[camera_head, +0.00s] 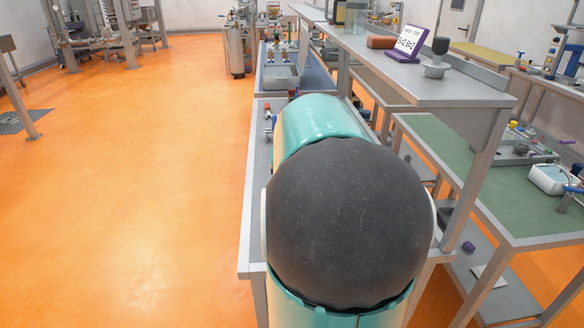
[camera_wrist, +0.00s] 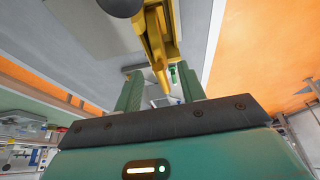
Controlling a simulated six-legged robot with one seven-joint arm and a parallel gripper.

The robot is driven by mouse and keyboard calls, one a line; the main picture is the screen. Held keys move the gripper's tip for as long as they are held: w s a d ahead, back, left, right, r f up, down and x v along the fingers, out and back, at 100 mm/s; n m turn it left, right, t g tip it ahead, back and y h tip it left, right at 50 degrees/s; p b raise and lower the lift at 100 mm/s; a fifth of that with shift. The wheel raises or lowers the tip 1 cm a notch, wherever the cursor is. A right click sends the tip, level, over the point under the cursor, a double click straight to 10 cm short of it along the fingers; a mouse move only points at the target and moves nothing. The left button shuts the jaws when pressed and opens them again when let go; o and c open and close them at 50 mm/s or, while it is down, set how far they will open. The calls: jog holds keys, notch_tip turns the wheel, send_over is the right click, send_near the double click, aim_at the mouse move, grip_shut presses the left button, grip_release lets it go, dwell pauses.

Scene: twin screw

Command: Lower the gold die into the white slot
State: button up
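My gripper (camera_wrist: 160,88) shows in the wrist view with its two green fingers apart. A gold piece (camera_wrist: 153,35) runs from the top edge down towards the gap between them and narrows at its lower end. It looks clear of both fingers, with a gap on each side. I cannot tell for sure whether it is the gold die or part of a machine. I cannot make out the white slot in either view. In the head view my turquoise arm with its dark round joint covers the near bench, and the gripper is hidden.
A dark round knob (camera_wrist: 121,5) is beside the gold piece. In the head view a grey bench (camera_head: 256,190) runs along my arm. A raised shelf (camera_head: 440,88) with a purple-framed sign (camera_head: 406,46) stands right of it. Open orange floor (camera_head: 130,180) lies to the left.

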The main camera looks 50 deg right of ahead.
jog(key=x, duration=0.6)
jog(key=shift+w+f, duration=0.1)
jog(key=shift+f, duration=0.15)
grip_shut()
jog(key=c, duration=0.8)
grip_release()
jog(key=shift+d, duration=0.1)
jog(key=shift+w+r, duration=0.15)
jog(key=shift+r, duration=0.1)
grip_shut()
jog(key=shift+r, duration=6.5)
